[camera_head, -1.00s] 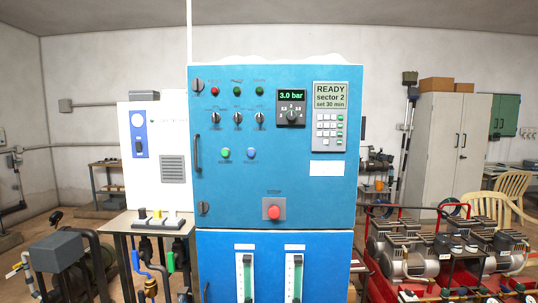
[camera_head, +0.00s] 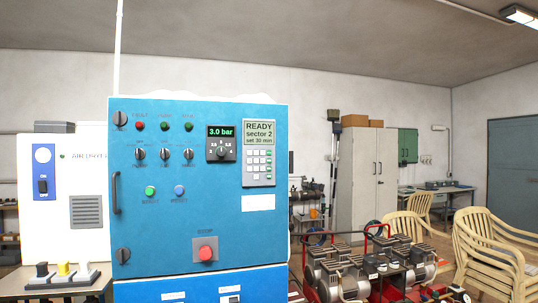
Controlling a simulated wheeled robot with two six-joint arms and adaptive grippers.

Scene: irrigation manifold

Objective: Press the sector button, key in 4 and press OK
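A keypad (camera_head: 259,163) with several small white and green keys sits at the upper right of the blue control cabinet (camera_head: 220,220). Its key labels are too small to read. The display (camera_head: 260,133) above the keys reads "READY sector 2 set 30 min". I cannot tell which key is the sector button or which is OK. Neither of my grippers shows in the view.
The cabinet front also has a pressure dial panel (camera_head: 221,144) reading 3.0 bar, a red stop button (camera_head: 205,253), green and blue buttons, and a handle (camera_head: 116,192). Red-framed pumps (camera_head: 345,275) and stacked chairs (camera_head: 490,250) stand on the right.

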